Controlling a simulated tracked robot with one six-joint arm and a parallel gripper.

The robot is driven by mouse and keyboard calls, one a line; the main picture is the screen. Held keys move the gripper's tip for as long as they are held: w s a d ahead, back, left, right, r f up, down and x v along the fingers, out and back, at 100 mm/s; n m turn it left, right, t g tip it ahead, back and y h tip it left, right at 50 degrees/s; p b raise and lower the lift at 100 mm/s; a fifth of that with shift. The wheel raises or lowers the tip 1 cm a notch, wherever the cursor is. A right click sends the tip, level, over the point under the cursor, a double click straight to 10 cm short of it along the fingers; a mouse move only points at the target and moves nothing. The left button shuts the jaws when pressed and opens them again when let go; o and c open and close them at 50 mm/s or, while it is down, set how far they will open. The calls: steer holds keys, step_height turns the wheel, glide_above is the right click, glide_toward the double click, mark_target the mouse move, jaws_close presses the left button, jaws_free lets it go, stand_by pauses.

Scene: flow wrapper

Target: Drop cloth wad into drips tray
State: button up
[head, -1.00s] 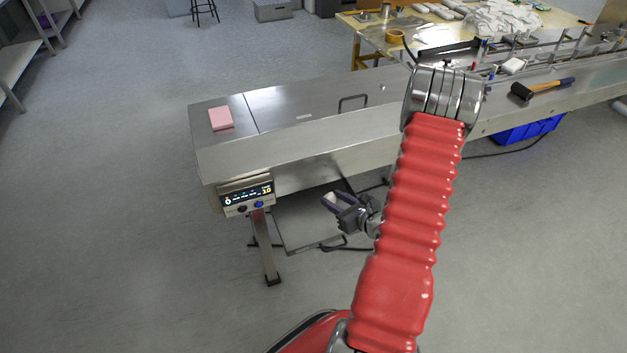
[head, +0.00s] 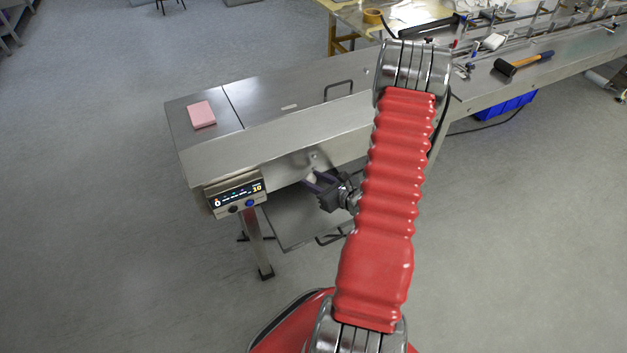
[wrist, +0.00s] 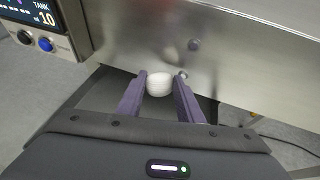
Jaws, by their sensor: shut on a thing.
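My gripper (head: 314,184) is shut on the cloth wad (wrist: 159,84), a small rounded white lump held between the two purple-grey fingertips in the wrist view. In the head view only a pale bit of the wad shows at the fingertips. The drips tray (head: 288,227) is a flat grey metal tray low under the machine, partly hidden by my arm. The gripper appears above the tray, close to the machine's steel side. In the wrist view the tray (wrist: 104,92) shows dark below and around the fingers.
The machine's steel side panel (wrist: 245,60) stands just ahead of the fingertips and reflects the wad. A control box (head: 236,194) hangs at the left.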

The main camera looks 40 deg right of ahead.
glide_above(314, 202)
steer(key=shift+d+f, duration=0.15)
steer(key=shift+f, duration=2.6)
steer(key=o, duration=1.1)
steer(key=shift+c, duration=0.2)
steer(key=v, duration=1.3)
steer(key=shift+s+r, duration=0.15)
steer(key=shift+s, duration=0.15)
